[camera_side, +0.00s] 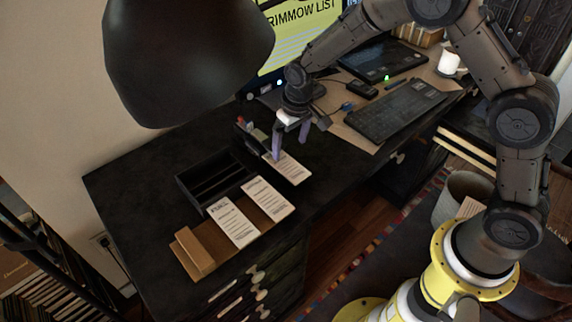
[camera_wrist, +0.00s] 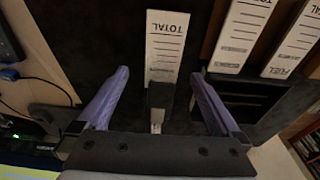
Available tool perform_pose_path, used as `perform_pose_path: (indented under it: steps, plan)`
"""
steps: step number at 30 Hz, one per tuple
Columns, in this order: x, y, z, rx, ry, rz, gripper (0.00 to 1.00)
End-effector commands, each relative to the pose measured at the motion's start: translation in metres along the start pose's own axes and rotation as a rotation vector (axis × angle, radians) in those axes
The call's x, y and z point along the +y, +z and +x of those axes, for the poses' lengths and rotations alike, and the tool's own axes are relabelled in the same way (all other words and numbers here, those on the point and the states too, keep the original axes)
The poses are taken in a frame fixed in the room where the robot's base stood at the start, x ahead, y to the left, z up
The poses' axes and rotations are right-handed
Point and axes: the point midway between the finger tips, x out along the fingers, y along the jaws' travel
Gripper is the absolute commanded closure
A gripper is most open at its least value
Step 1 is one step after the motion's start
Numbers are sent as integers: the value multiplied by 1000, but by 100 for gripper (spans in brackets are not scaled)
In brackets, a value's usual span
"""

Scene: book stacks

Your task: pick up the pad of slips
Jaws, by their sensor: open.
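Three white printed pads or slips show. One pad of slips (camera_side: 293,169) lies alone on the black desk below my gripper (camera_side: 290,149). In the wrist view this pad (camera_wrist: 166,42), headed TOTAL, lies between and beyond the fingertips of my gripper (camera_wrist: 160,73). My gripper is open, with purple fingers spread on either side and nothing held. A small dark object (camera_wrist: 160,95) covers the pad's near end in that view. Two other slips (camera_side: 233,222) (camera_side: 268,198) lie side by side on a brown board.
A black divided tray (camera_side: 214,180) sits left of the pad, and a pen holder (camera_side: 244,125) stands behind it. A brown block (camera_side: 194,253) is at the board's left end. A keyboard (camera_side: 396,109) lies to the right. A dark lamp shade (camera_side: 186,60) hangs above left.

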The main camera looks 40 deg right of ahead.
Motion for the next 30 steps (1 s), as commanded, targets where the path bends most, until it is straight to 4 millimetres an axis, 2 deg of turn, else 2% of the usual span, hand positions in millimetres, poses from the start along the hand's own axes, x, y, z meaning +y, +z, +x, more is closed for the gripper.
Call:
perform_pose_path:
  steps: [5,15,24,26,30]
  plan:
    - [0,0,10,0,0,0,0]
    - [-5,3,54,-2,0,1,0]
    - [-5,3,59,0,-1,0,0]
    - [-5,3,59,0,-1,0,7]
    - [-5,3,59,1,-1,0,32]
